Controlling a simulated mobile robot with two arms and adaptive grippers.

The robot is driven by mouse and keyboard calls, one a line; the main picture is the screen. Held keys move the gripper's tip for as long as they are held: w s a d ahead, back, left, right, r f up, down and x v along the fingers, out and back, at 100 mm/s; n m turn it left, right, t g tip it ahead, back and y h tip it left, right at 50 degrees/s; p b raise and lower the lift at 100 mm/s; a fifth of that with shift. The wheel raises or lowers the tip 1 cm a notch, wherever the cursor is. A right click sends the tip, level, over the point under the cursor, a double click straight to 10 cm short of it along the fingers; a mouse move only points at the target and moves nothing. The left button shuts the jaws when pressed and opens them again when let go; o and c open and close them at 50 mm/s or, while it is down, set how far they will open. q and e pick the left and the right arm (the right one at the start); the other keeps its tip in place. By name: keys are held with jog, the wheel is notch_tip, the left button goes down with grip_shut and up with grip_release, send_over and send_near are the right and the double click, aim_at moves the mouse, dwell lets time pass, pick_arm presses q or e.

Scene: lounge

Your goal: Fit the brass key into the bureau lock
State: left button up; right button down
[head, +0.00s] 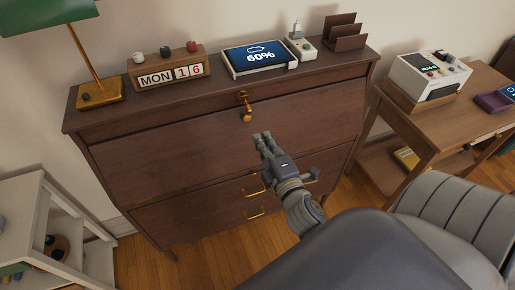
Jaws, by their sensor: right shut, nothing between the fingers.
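The dark wooden bureau (190,145) stands against the wall. Its brass lock (242,96) is high on the front, near the middle of the upper panel. A brass piece that looks like the brass key (247,116) is at the lock, its rounded end sticking out and down. How deep it sits is too small to tell. My right gripper (262,136) is shut and empty, a little below and right of the key, apart from it. My left gripper is not in view.
On the bureau top are a green lamp with a brass base (99,94), a calendar block (169,75), a tablet (258,58), a small white device (300,46) and a brown rack (344,33). A side table (437,118) stands right, a grey chair (457,215) front right, white shelves (25,220) left.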

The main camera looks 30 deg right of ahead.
aim_at(250, 109)
jog(key=shift+w+d+r+p, duration=0.1)
jog(key=shift+w+d+r, duration=0.2)
jog(key=shift+w, duration=0.7)
jog(key=shift+w+d+r+p, duration=0.15)
jog(key=shift+w+d+r, duration=0.15)
jog(key=shift+w, duration=0.75)
jog(key=shift+w+d+r+p, duration=0.1)
jog(key=shift+w+d+r, duration=0.2)
jog(key=shift+w, duration=0.7)
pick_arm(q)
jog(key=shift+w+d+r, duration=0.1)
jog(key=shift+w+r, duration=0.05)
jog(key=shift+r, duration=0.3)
pick_arm(e)
jog(key=shift+f, duration=0.1)
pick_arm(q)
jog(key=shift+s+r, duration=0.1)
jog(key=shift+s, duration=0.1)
pick_arm(e)
jog(key=shift+x, duration=1.25)
jog(key=shift+s+a, duration=0.2)
jog(key=shift+s, duration=0.45)
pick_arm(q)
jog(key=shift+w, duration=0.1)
pick_arm(e)
jog(key=shift+v, duration=2.25)
